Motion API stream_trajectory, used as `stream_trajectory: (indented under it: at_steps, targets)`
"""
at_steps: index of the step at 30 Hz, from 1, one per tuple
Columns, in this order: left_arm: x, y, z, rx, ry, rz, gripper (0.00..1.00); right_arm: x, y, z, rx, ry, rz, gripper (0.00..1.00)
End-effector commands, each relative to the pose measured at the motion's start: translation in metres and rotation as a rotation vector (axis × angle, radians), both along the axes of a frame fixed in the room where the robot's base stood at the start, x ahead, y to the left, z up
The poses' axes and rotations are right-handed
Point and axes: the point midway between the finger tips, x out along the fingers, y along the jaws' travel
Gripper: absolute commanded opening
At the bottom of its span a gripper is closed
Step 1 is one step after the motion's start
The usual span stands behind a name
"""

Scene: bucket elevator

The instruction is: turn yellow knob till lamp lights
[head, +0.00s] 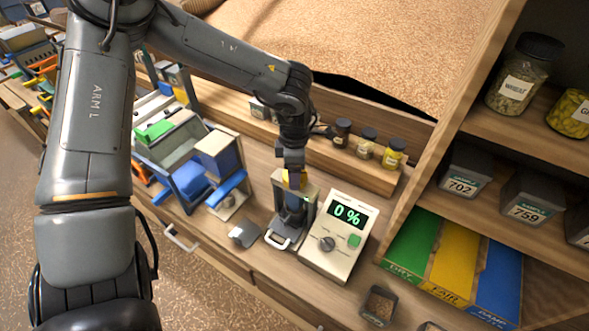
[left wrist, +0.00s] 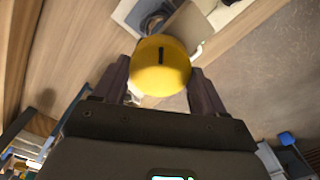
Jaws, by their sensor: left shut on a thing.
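The yellow knob (left wrist: 160,66) is round with a dark line mark and sits between the two dark fingers of my left gripper (left wrist: 162,88) in the left wrist view. In the head view my left gripper (head: 292,166) points down from above, shut on the yellow knob (head: 296,180) at the top of a grey device (head: 309,192). Most of the knob is hidden there by the gripper. A small green spot shows on the device's side; I cannot tell whether it is a lit lamp. My right gripper is not in view.
A white meter (head: 337,240) reading "0 %" stands right of the device. A blue and grey machine (head: 196,181) stands to the left. Several small jars (head: 366,144) line the ledge behind. A shelf (head: 530,140) with jars and sample boxes rises at the right.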

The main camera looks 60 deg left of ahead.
Motion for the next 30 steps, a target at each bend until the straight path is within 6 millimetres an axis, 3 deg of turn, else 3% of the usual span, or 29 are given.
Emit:
stream_trajectory:
  at_steps: [9, 25, 26, 30]
  targets:
    - [0.0003, -0.0007, 0.0015, -0.001, 0.000, -0.124, 0.41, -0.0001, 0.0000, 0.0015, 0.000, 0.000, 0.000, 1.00]
    - [0.0004, -0.0008, 0.0015, -0.001, 0.000, -0.146, 0.41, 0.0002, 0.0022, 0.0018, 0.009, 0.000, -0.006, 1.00]
    - [0.0004, -0.0008, 0.0015, -0.001, 0.000, -0.146, 0.74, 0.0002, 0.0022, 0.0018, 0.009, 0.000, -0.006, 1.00]
    - [0.0003, -0.0005, 0.0011, 0.000, 0.000, -0.145, 0.96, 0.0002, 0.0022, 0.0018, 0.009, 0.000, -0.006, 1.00]
